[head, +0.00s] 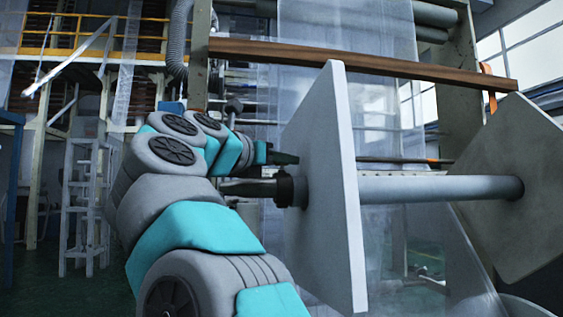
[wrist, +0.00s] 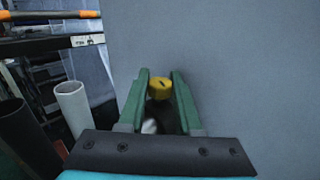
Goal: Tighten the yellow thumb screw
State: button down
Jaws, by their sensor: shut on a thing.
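The yellow thumb screw (wrist: 160,88) shows in the wrist view between the tips of my gripper's two green fingers. My gripper (wrist: 159,82) is shut on the screw, with a finger on each side of it. The screw sits in front of a large grey plate (wrist: 240,60). In the head view my gripper (head: 285,170) reaches the left face of the upright grey plate (head: 340,200), near a dark collar on the shaft. The screw cannot be made out in the head view.
A grey roller shaft (head: 430,189) runs right from the plate to a second tilted plate (head: 520,160). A brown beam (head: 370,62) crosses above. In the wrist view, a light tube (wrist: 72,105) and a dark tube (wrist: 20,130) stand at left.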

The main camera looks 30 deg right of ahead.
jog(key=shift+w+a+m+g, duration=0.1)
jog(key=shift+w+m+g, duration=0.05)
jog(key=shift+m+g, duration=0.2)
jog(key=shift+m+g+h+p, duration=0.4)
jog(key=shift+m+g+h, duration=0.25)
jog(key=shift+g, duration=0.6)
jog(key=c, duration=0.9)
grip_release()
jog(key=shift+o, duration=0.2)
jog(key=v, duration=0.7)
jog(key=shift+s+a+b, duration=0.25)
jog(key=shift+a+b, duration=0.1)
